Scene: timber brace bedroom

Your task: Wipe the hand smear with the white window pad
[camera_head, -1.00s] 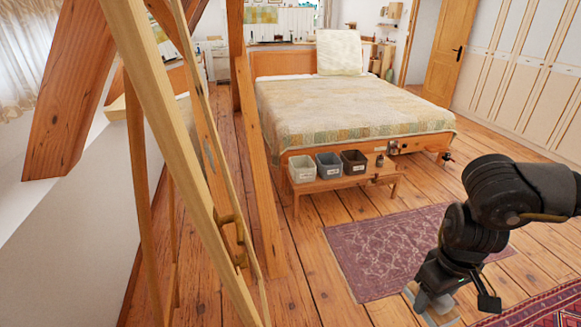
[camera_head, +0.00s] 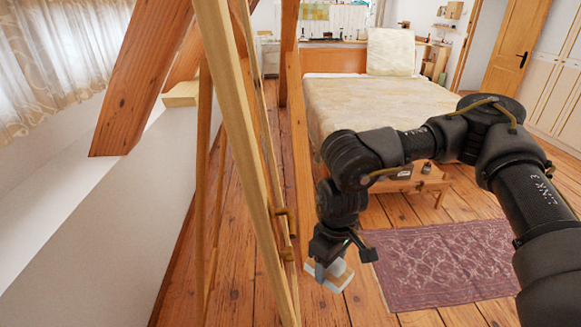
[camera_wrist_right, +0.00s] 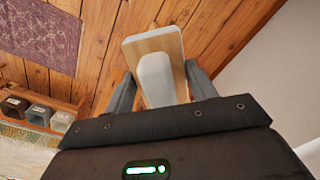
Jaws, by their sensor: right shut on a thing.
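The white window pad (camera_head: 340,276) has a pale grip and a wood-coloured plate with a white rim. My right gripper (camera_head: 328,262) is shut on its grip and holds it in the air, close to the right of a tall wooden frame (camera_head: 243,150) in the picture. In the right wrist view the pad (camera_wrist_right: 155,48) sits between the two fingers of my right gripper (camera_wrist_right: 160,88). The frame is seen nearly edge-on, so its face hardly shows. I cannot make out the hand smear in either view. My left gripper is not in view.
A slanted timber brace (camera_head: 140,75) and a low white wall (camera_head: 110,240) stand left of the frame. A bed (camera_head: 375,95) and low bench (camera_head: 435,187) lie beyond my right arm. A patterned rug (camera_head: 450,265) lies at the right on plank floor.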

